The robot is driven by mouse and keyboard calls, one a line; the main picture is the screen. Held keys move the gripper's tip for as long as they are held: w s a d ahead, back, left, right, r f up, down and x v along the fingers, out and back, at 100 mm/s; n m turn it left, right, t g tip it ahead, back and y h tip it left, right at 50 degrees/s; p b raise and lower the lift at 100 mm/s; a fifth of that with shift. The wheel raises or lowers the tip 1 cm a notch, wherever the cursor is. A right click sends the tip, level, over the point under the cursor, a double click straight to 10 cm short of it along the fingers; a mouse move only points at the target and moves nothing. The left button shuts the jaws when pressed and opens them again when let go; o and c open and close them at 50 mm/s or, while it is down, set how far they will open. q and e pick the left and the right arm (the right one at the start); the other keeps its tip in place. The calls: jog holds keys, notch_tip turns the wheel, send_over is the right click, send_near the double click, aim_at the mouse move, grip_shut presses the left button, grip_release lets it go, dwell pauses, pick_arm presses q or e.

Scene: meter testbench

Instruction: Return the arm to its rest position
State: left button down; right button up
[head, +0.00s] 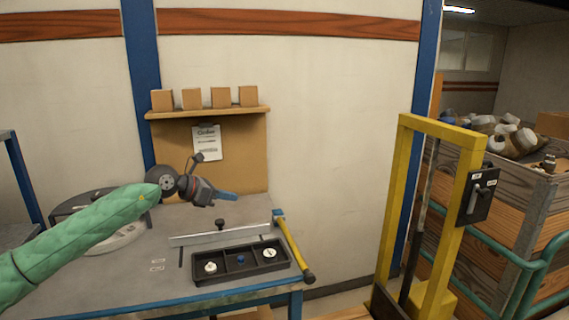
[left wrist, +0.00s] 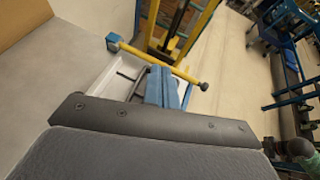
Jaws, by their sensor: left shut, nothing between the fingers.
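My left arm in its green sleeve comes in from the left in the head view. My left gripper (head: 226,195) is above the grey workbench (head: 150,282), behind and above the black tray (head: 208,279). Its blue fingers are shut with nothing between them, and they point to the right. In the left wrist view the blue fingers (left wrist: 170,88) lie side by side, with the bench edge and the yellow-handled lever beyond.
The black tray holds small round parts. A lever with a yellow handle (head: 293,252) stands at the bench's right edge. A shelf (head: 208,113) with several boxes is on the wall behind. A yellow frame (head: 391,205) and a wooden crate (head: 545,205) stand to the right.

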pick_arm(q)
jog(key=s+a+r+n+t+y, duration=0.1)
jog(key=s+r+n+t, duration=0.1)
jog(key=r+n+t, duration=1)
jog(key=s+r+n+t+y, duration=0.1)
jog(key=s+r+n+t, duration=0.35)
jog(key=r+n, duration=0.85)
jog(key=s+a+f+n+g+y, duration=0.1)
jog(key=s+f+n+g+y, duration=0.4)
jog(key=f, duration=0.6)
jog(key=s+a+f+n+g+y, duration=0.1)
jog(key=f+n+g+y, duration=0.15)
jog(key=f+n, duration=0.55)
jog(key=s+a+f+n+g+y, duration=0.1)
jog(key=s+f+n+g+y, duration=0.25)
jog(key=f, duration=0.95)
jog(key=s+d+f+n+g+h, duration=0.1)
jog(key=s+f+g, duration=0.4)
jog(key=s+f, duration=1.3)
jog(key=s+d+f+n+g+h, duration=0.2)
jog(key=s+d+f+g, duration=0.2)
jog(key=s+f, duration=1.3)
jog(key=s+g, duration=0.1)
jog(key=s, duration=0.4)
jog(key=shift+s+d+f, duration=0.15)
jog(key=shift+s+f, duration=0.1)
jog(key=shift+f, duration=0.15)
